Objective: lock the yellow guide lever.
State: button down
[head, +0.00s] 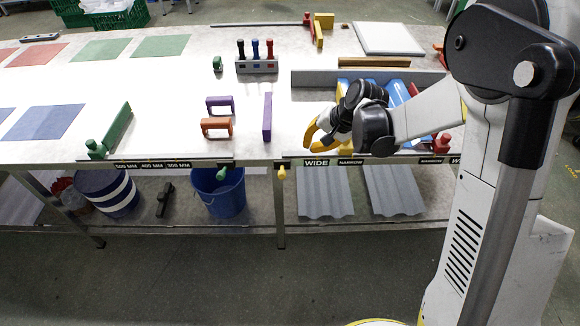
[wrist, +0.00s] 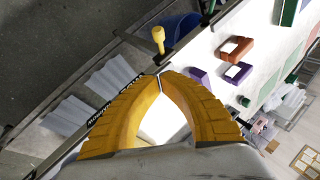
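The yellow guide lever (head: 281,174) shows as a small knob at the table's front edge, just left of the WIDE label. In the wrist view, the yellow lever (wrist: 158,38) has a round knob and a short stem beside the dark rail. My gripper (head: 310,146) is above the front edge, right of the lever and apart from it. In the wrist view, the yellow fingertips of my gripper (wrist: 161,77) meet with nothing between them; the lever is beyond them. The lever's mount is too small to make out.
A green lever (head: 223,173) is further left on the same edge, above a blue bucket (head: 220,193). An orange handle (head: 216,127), a purple handle (head: 219,104) and a purple bar (head: 267,118) lie on the table. Corrugated sheets (head: 325,190) are on the lower shelf.

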aim_at(282, 172)
jog(key=shift+w+f, duration=0.1)
jog(key=s+b+x, duration=0.1)
jog(key=b+x, duration=0.2)
jog(key=x, duration=0.3)
jog(key=s+a+b+x, duration=0.1)
jog(key=b+x, duration=0.1)
jog(key=x, duration=0.4)
jog(key=shift+s+a+f+b, duration=0.25)
jog(key=shift+f+b, duration=0.15)
jog(key=shift+f, duration=0.1)
jog(key=shift+w+f, duration=0.15)
